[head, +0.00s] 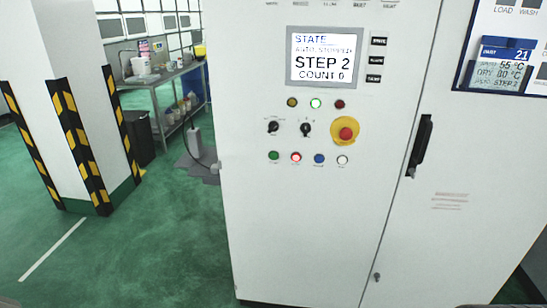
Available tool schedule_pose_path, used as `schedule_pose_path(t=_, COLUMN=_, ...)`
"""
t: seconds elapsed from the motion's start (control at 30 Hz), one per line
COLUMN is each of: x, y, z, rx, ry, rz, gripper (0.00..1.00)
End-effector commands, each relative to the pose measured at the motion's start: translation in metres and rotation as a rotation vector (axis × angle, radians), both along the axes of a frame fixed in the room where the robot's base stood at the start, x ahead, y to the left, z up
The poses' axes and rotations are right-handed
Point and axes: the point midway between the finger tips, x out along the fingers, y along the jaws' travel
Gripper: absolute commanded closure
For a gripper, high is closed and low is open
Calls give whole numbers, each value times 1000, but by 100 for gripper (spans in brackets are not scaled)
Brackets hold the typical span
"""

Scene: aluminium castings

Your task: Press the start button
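A white control cabinet (330,230) stands in the middle of the head view, with its panel facing me. The lower button row has a dark green button (274,156), a glowing red button (296,157), a blue button (319,158) and a white button (342,160). The labels under them are too small to read, so I cannot confirm which is marked start. The screen (325,57) reads "STATE", "AUTO STOPPED", "STEP 2", "COUNT 0". My gripper is not in view.
A red emergency stop (346,132) on a yellow plate sits above the row's right end, beside two black selector knobs (305,129). Three lamps include a lit green one (316,104). A black door handle (420,146) projects at right. A striped pillar (80,100) stands left; green floor lies between.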

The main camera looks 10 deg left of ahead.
Motion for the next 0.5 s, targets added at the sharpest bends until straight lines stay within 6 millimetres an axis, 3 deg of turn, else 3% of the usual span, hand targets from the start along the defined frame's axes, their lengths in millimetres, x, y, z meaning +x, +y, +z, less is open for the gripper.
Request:
schedule_pose_path(t=0.3, x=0, y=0, z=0, rx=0, ry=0, rz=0, gripper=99)
schedule_pose_path(t=0.5, x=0, y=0, z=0, rx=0, ry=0, rz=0, gripper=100)
